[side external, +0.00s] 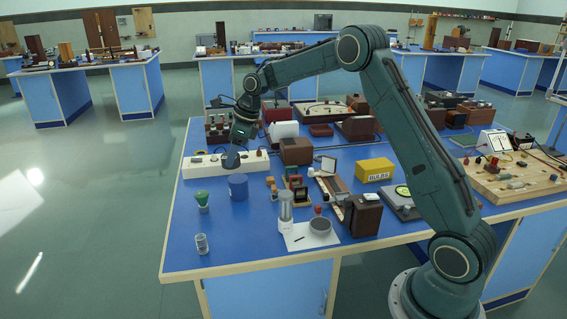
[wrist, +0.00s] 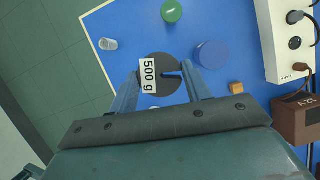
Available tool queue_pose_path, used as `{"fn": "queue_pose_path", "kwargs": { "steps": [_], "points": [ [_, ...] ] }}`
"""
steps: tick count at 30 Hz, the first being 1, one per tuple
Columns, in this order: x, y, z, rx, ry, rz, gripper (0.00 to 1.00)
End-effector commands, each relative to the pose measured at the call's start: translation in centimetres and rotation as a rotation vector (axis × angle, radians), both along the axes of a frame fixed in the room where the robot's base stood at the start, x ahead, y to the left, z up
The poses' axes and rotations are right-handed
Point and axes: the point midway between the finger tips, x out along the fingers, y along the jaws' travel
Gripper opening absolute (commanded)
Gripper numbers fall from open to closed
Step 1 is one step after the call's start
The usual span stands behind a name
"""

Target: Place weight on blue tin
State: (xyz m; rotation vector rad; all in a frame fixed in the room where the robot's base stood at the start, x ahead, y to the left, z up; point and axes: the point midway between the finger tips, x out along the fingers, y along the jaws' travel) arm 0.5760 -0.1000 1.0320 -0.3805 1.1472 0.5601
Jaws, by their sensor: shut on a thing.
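My gripper (wrist: 160,88) is shut on a dark grey slotted weight with a white "500 g" label (wrist: 149,75). In the side view the weight (side external: 231,160) hangs below my gripper (side external: 236,146), above the bench. The blue tin (side external: 238,187) stands upright on the blue bench top, below the weight and slightly to its right. In the wrist view the blue tin (wrist: 212,54) is to the right of the weight, apart from it. No contact between weight and tin shows.
A green-topped item (side external: 202,200) stands left of the tin, and a clear glass (side external: 202,244) is near the front left edge. A white power strip (side external: 225,163) lies behind.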

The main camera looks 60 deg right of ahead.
Motion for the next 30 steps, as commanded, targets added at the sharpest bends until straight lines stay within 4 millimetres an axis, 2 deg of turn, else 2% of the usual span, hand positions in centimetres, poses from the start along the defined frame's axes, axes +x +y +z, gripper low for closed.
{"fn": "queue_pose_path", "kwargs": {
  "steps": [9, 15, 25, 30],
  "points": [
    [4.5, -5.8, -1.9, -0.002, -0.006, -0.306, 0.09],
    [6.1, -8.1, -2.7, 0.003, -0.011, -0.438, 0.09],
    [6.5, -8.9, -3.1, 0.006, -0.015, -0.484, 0.09],
    [6.5, -8.9, -4.4, 0.006, -0.013, -0.483, 0.09]
  ]
}}
